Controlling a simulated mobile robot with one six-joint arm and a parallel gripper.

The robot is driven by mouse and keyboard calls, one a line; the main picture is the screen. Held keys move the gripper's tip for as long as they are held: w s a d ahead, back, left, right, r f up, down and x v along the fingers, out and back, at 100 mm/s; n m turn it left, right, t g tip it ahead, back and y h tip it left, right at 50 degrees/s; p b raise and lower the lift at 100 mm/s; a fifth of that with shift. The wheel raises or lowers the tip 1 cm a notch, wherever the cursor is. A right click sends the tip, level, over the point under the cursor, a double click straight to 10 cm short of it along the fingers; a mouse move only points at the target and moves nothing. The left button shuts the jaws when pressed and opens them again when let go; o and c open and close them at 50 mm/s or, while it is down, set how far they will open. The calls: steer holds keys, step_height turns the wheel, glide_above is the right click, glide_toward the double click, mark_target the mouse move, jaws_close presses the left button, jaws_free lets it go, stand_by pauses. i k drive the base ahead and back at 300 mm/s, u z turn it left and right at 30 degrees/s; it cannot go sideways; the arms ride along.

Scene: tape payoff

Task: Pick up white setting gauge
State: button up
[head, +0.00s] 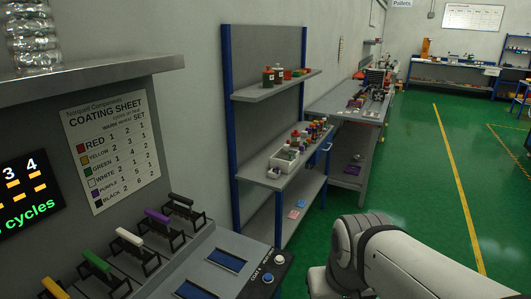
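A white bar (130,237), which looks like the white setting gauge, rests on a black stand on the grey bench at the lower left. It sits in a slanting row between a green bar (97,261) and a purple bar (157,216). A black bar (180,199) is at the far end and a yellow bar (54,289) is cut off by the bottom edge. My white arm shows at the bottom right, well apart from the row. My gripper is out of view.
A coating sheet (111,142) hangs behind the row, beside a lit cycle display (28,195). A control box (267,272) with buttons stands on the bench to the right. A blue-posted shelf rack (233,150) stands beyond. Green floor (430,190) is clear at right.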

mark_target(287, 148)
steer(key=k, duration=0.7)
steer(key=z, duration=0.4)
steer(key=i, duration=1.55)
steer(key=z, duration=0.5)
steer(key=i, duration=1.45)
steer(key=u, duration=0.65)
steer(key=i, duration=0.45)
steer(key=u, duration=0.4)
steer(key=k, duration=0.65)
